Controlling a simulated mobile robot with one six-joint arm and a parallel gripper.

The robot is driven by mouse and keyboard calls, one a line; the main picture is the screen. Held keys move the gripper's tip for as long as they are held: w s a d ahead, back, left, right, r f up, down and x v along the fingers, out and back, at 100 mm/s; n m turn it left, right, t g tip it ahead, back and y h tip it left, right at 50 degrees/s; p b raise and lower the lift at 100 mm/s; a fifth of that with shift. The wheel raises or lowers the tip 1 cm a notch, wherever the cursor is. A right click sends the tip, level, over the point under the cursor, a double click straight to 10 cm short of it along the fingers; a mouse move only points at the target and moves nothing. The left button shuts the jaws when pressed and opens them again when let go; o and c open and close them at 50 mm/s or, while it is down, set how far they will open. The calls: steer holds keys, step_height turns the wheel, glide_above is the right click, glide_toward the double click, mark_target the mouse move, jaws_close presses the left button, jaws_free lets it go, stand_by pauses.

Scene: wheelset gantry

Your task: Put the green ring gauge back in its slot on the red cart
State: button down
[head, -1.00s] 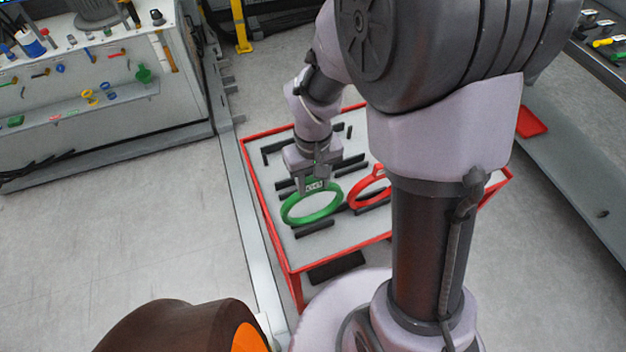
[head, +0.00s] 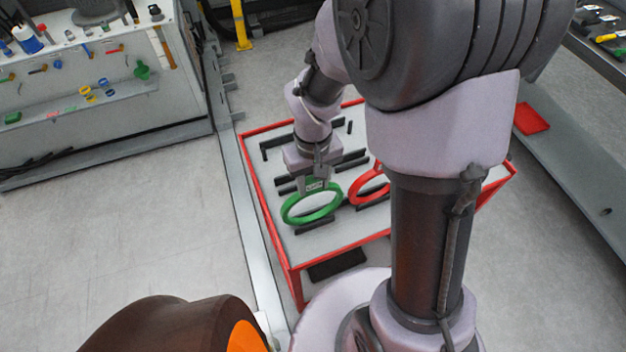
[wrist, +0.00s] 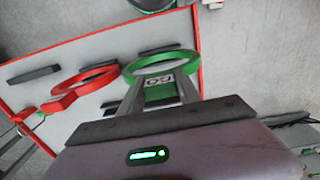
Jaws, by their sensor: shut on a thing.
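My gripper (head: 313,184) is shut on the green ring gauge (head: 312,220) at its labelled tab. The ring hangs over the front left part of the red cart (head: 297,268), above or at the black slot bars; I cannot tell whether it touches them. In the wrist view the green ring (wrist: 163,51) extends out beyond my gripper fingers (wrist: 160,92), over the grey cart top. A red ring gauge (head: 370,187) sits on the cart just right of the green one, and it also shows in the wrist view (wrist: 88,82).
Several black bars (head: 279,142) stand on the cart top. A workbench with tools (head: 100,100) is at the left, and a grey shelf with a red tray (head: 531,119) is at the right. The floor left of the cart (head: 120,240) is clear.

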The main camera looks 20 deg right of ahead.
steer(key=shift+f+b, duration=0.8)
steer(key=shift+f, duration=0.2)
steer(key=c, duration=0.8)
jaws_free()
steer(key=shift+o, duration=0.2)
step_height(320, 180, up, 18)
steer(key=p, duration=0.5)
steer(key=shift+f, duration=0.25)
